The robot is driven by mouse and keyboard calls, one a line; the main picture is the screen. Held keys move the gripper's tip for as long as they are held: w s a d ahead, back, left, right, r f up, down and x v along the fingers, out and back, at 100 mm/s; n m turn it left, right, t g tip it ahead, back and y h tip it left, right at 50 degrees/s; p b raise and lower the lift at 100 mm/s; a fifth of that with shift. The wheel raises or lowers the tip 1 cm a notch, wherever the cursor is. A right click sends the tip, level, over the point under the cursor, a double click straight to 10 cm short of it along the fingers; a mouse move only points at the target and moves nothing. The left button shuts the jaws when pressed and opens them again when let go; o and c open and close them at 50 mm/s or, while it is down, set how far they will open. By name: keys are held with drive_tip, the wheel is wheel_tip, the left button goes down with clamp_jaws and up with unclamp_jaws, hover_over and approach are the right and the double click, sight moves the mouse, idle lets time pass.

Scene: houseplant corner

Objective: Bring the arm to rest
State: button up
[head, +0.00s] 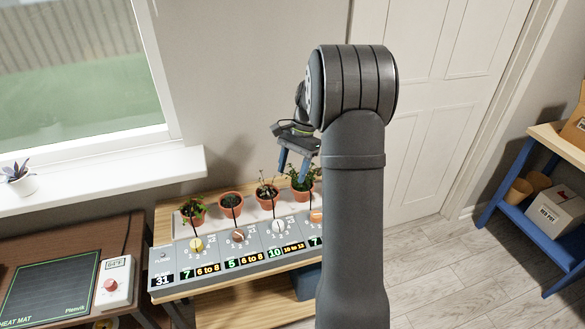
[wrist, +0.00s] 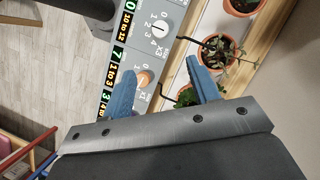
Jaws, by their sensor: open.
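My gripper (head: 292,170) hangs above the right end of the plant row in the head view, its blue fingers pointing down. In the wrist view my gripper (wrist: 160,68) is open, with nothing held between the fingers. Below it is the grey control panel (wrist: 140,45), with an orange knob (wrist: 143,78) showing between the fingers. The control panel (head: 215,252) also shows in the head view, with several knobs and lit number displays. My arm hides its right end there. The fingers look apart from the knob, but the exact height is unclear.
Several potted plants stand behind the panel, including one in a terracotta pot (head: 230,205). A heat mat (head: 50,288) and a white controller with a red button (head: 112,283) lie left. A blue shelf (head: 520,215) with boxes stands right. The floor (head: 455,270) between is clear.

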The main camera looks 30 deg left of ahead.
sight(278, 224)
drive_tip(key=shift+f, duration=0.1)
idle(0.4)
drive_tip(key=x, duration=1.7)
drive_tip(key=shift+s+f, duration=0.1)
drive_tip(key=shift+s+f, duration=0.1)
drive_tip(key=shift+f, duration=0.05)
drive_tip(key=m, duration=0.1)
drive_tip(key=m+y, duration=0.1)
drive_tip(key=shift+d+r+m, duration=0.15)
drive_tip(key=shift+r+m, duration=0.05)
drive_tip(key=shift+m, duration=0.1)
drive_tip(key=m+t+y, duration=0.1)
drive_tip(key=m, duration=0.4)
drive_tip(key=shift+d, duration=0.1)
drive_tip(key=v, duration=1.1)
drive_tip(key=shift+s+d+t+y, duration=0.25)
drive_tip(key=shift+t+y, duration=0.05)
idle(0.4)
